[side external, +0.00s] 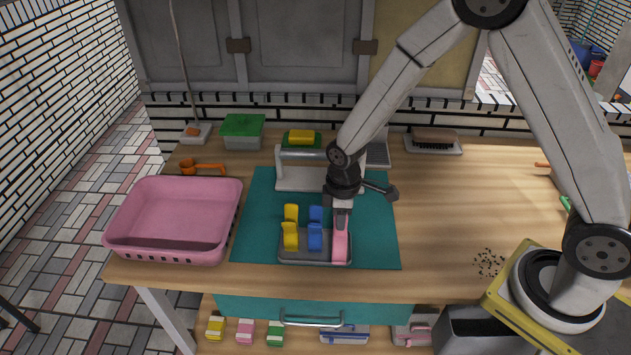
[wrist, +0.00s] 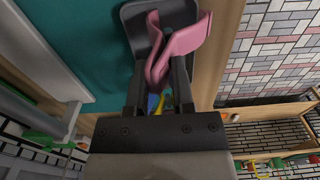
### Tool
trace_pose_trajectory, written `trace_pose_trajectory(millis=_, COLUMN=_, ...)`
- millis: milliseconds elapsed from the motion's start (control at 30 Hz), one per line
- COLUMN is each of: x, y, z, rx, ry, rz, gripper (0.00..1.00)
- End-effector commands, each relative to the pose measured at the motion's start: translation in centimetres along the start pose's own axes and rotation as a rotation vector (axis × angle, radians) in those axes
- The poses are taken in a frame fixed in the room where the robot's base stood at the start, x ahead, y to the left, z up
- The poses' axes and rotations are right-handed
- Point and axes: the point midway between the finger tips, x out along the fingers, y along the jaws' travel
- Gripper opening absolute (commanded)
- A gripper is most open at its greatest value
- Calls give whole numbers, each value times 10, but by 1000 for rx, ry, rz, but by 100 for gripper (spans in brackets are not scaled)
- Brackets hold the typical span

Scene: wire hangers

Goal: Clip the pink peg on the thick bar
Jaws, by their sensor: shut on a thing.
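My gripper (side external: 341,208) points down over the right end of a dark grey tray (side external: 287,259) and is shut on the pink peg (side external: 340,246). The wrist view shows the pink peg (wrist: 184,42) between the two fingers (wrist: 160,82), with the grey tray (wrist: 134,14) behind it. I cannot tell whether the peg still touches the tray. A pale bar (side external: 300,154) runs across a stand with a white base (side external: 300,181), behind the tray on the teal mat (side external: 375,240). My arm hides the stand's right part.
Yellow pegs (side external: 290,236) and blue pegs (side external: 315,237) stand in the tray, left of the pink peg. A pink basin (side external: 178,205) is at the left. A green-lidded box (side external: 242,127) and a brush (side external: 433,140) stand at the back. The mat's right part is clear.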

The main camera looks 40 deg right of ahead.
Motion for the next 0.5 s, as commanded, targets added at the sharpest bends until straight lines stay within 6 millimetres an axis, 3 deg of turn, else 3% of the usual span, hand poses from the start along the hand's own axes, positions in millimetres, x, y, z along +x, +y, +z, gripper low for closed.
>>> trace_pose_trajectory(millis=167, x=-1, y=0, z=1, rx=0, ry=-1, rz=0, gripper=8)
trace_pose_trajectory(millis=200, x=-2, y=0, z=1, rx=0, ry=-1, rz=0, gripper=0)
trace_pose_trajectory(millis=500, x=-16, y=0, z=0, rx=0, ry=0, rz=0, gripper=0)
